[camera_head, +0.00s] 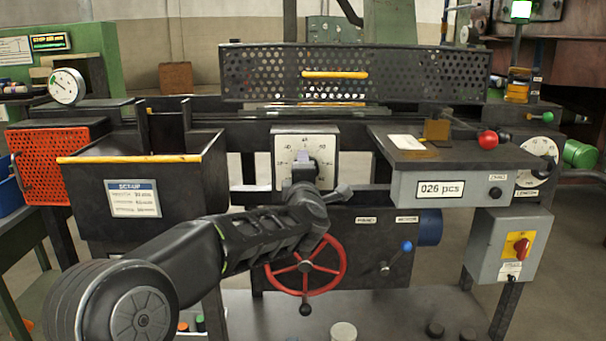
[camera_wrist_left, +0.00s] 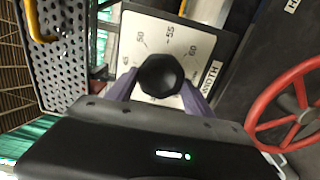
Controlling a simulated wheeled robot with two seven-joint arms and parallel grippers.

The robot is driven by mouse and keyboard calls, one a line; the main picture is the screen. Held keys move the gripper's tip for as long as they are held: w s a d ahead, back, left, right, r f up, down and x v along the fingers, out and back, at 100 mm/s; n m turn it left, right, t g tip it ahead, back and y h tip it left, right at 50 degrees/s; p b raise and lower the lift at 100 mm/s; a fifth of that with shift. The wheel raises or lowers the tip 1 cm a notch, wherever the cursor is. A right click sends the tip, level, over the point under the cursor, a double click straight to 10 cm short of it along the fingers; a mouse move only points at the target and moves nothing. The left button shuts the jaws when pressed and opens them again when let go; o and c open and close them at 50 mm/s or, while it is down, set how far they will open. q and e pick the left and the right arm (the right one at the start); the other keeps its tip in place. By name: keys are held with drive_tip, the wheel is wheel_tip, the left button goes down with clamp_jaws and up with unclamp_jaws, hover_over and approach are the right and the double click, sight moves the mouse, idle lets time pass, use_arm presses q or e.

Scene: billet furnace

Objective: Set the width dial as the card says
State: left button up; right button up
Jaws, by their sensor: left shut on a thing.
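The width dial is a white plate (camera_head: 291,146) with a scale and a black knob, on the front of the machine. In the left wrist view the black faceted knob (camera_wrist_left: 160,74) sits on the white plate (camera_wrist_left: 168,37), with numbers around it and a WIDTH label beside it. My left gripper (camera_head: 304,171) is at the dial and shut on the knob, one finger on each side. The gripper hides the lower part of the dial, and the knob's pointer cannot be made out. The SET-UP card (camera_head: 133,198) is on the dark bin's front; its lines are too small to read. My right gripper is out of view.
A red handwheel (camera_head: 340,280) is just below my left wrist. A blue-knobbed lever (camera_head: 406,246) is right of it. The dark bin (camera_head: 100,178) is left of the dial; a table with a red-knobbed lever (camera_head: 488,140) is at right. A perforated guard (camera_head: 420,72) spans above.

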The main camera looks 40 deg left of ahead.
use_arm(q)
drive_tip(key=o, duration=1.4)
drive_tip(key=shift+c, duration=0.2)
drive_tip(key=v, duration=0.7)
drive_tip(key=shift+s+d+p, duration=0.25)
drive_tip(key=shift+s+p, duration=0.05)
drive_tip(key=shift+p, duration=0.05)
